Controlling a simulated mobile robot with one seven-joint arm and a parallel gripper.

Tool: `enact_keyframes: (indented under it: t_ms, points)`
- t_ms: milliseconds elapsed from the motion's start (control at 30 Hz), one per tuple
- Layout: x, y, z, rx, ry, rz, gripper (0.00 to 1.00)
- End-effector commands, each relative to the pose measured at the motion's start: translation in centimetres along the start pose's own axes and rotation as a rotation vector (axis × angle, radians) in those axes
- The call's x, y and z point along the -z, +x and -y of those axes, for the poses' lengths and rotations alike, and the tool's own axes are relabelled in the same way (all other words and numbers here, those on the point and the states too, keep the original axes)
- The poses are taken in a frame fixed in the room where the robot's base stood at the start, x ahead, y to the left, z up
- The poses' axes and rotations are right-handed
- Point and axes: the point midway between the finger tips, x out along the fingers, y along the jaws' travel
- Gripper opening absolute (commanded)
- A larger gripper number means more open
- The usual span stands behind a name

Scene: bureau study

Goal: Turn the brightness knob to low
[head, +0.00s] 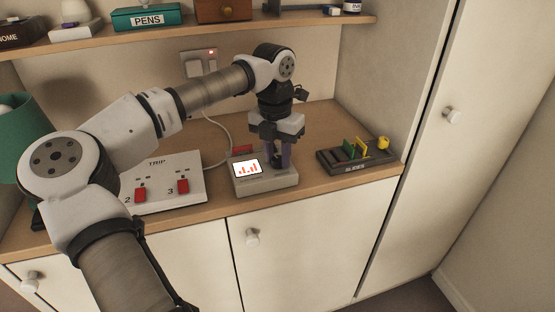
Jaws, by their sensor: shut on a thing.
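A low pale grey device (255,188) with a small lit screen (247,167) of red bars stands near the counter's front edge. My gripper (279,160) points down over the right part of its top, just right of the screen. Its purplish fingers are shut on a small dark thing at the device's top, which looks like the knob. The fingers hide most of it, so I cannot read its setting or any marks around it.
Left of the device is a white TRIP panel (190,164) with red switches. Right is a dark tray (330,165) with green and yellow pieces. A wall socket (199,64) with a white cable is behind. A shelf (180,33) with boxes runs above.

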Motion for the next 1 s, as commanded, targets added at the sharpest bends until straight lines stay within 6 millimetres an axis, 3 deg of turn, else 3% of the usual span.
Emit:
enact_keyframes:
  t_ms: [500,1000]
  points:
    - [0.02,0.13,0.02,-0.001,-0.437,0.018,0.05]
    - [0.04,-0.01,0.06,0.000,-0.607,0.024,0.05]
